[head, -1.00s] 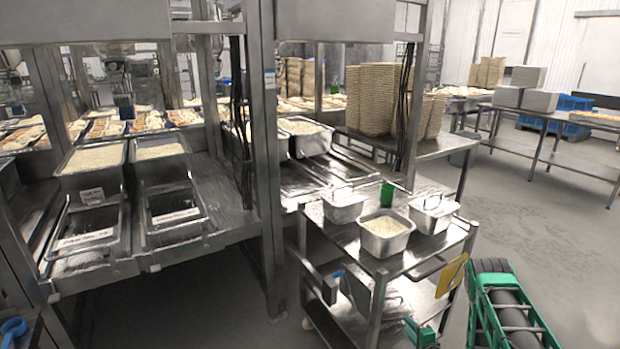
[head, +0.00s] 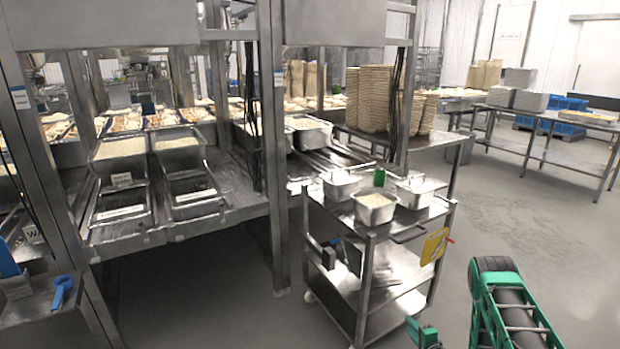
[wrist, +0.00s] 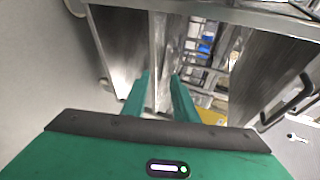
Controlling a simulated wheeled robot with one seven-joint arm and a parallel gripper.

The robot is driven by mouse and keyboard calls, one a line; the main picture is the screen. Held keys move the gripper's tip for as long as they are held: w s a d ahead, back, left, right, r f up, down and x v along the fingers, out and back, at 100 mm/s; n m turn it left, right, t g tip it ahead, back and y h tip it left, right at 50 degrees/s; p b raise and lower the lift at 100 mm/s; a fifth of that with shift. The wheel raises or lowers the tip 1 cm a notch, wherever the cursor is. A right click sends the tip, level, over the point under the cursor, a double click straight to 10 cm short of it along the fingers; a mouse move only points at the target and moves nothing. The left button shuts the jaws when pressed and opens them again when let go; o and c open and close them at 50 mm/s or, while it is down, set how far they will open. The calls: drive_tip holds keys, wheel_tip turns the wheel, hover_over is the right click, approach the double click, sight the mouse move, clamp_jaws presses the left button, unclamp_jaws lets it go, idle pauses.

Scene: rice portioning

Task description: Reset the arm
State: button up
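In the wrist view, metal cart surfaces (wrist: 120,50) lie beyond the fingers.
A steel cart (head: 385,303) carries several metal containers, one with rice (head: 375,208), and a green cup (head: 379,177). A yellow item (head: 434,246) hangs at its right side. A steel station with rice pans (head: 120,148) stands left. The floor at right (head: 540,215) is clear.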

drive_tip(key=w+a+r+n+g+y, duration=0.15)
drive_tip(key=r+n, duration=0.25)
drive_tip(key=r, duration=0.4)
drive_tip(key=w+r+n+g+y, duration=0.1)
drive_tip(key=w+r+n+g, duration=0.15)
drive_tip(key=r, duration=0.65)
drive_tip(key=s+d+r+n+g+h, duration=0.1)
drive_tip(key=s+r+n+g, duration=0.1)
drive_tip(key=s+r, duration=0.4)
drive_tip(key=s+d+r+n+g+h, duration=0.1)
drive_tip(key=s+d+r+n, duration=0.15)
drive_tip(key=r, duration=0.65)
drive_tip(key=s+d+r+g+h, duration=0.1)
drive_tip(key=s+r+g, duration=0.1)
drive_tip(key=s+r, duration=0.6)
drive_tip(key=s+d+r+g+h, duration=0.15)
drive_tip(key=s+r, duration=0.25)
drive_tip(key=s, duration=0.8)
drive_tip(key=s+r+g, duration=0.1)
drive_tip(key=s+r, duration=0.2)
drive_tip(key=s, duration=0.9)
drive_tip(key=s+a+r+m+g, duration=0.1)
drive_tip(key=s+r+g, duration=0.1)
drive_tip(key=s, duration=1)
drive_tip(key=shift+s+a+r, duration=0.2)
drive_tip(key=shift+s+r, duration=0.05)
drive_tip(key=shift+r, duration=0.35)
